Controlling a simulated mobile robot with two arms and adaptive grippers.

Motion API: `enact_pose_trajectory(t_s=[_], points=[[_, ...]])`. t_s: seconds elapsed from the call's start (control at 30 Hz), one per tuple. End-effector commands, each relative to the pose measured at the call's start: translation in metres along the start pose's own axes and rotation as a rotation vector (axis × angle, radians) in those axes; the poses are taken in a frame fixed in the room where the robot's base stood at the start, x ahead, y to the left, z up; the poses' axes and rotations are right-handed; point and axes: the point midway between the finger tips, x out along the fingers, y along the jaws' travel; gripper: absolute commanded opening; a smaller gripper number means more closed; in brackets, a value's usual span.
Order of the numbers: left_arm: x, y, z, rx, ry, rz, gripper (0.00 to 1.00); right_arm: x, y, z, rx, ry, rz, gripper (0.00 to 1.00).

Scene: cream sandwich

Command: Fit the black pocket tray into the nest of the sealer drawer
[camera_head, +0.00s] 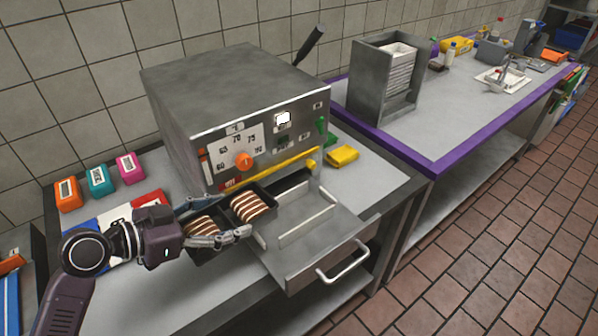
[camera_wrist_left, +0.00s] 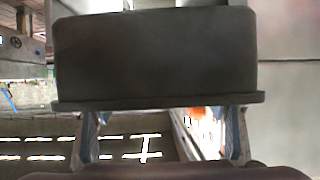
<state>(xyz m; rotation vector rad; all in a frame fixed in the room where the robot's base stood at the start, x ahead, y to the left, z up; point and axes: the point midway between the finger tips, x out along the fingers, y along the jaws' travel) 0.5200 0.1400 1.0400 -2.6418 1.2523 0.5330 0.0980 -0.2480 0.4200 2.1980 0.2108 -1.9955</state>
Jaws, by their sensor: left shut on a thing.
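The black pocket tray (camera_head: 204,252) has two pockets, each with a brown-and-white striped piece in it. My left gripper (camera_head: 218,217) is shut on the tray, with fingers on either side of it. In the left wrist view the tray's dark wall (camera_wrist_left: 155,55) fills the middle, above the two fingers (camera_wrist_left: 162,137). The grey sealer drawer (camera_head: 345,228) is pulled out. The tray is at the drawer's left side, and its right end overlaps the drawer's left edge in the picture. Part of the nest is hidden by the tray; whether they touch is unclear. My right gripper is not in view.
The sealer body (camera_head: 235,95), with an orange dial and yellow bar (camera_head: 270,178), stands behind the drawer. The drawer handle (camera_head: 343,262) sticks out in front. A yellow block (camera_head: 342,155) lies right of the sealer. Orange, teal and pink blocks (camera_head: 98,180) stand at left.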

Motion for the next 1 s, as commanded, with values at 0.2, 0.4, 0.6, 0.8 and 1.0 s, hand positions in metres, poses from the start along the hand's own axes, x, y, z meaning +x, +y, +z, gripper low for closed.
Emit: enact_pose_trajectory(t_s=[0.2,0.4,0.6,0.8,1.0], points=[[0.071,-0.005,-0.032,0.005,0.005,0.009,0.45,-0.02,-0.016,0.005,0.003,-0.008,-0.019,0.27],[0.125,0.001,-0.054,0.014,0.003,0.031,0.45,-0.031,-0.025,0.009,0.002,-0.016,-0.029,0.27],[0.154,0.008,-0.065,0.021,0.002,0.049,0.45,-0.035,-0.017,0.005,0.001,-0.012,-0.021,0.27],[0.163,0.01,-0.067,0.022,0.001,0.054,0.42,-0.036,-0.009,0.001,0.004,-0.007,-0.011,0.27],[0.163,0.01,-0.067,0.022,0.002,0.054,0.41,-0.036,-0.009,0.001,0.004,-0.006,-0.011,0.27]])
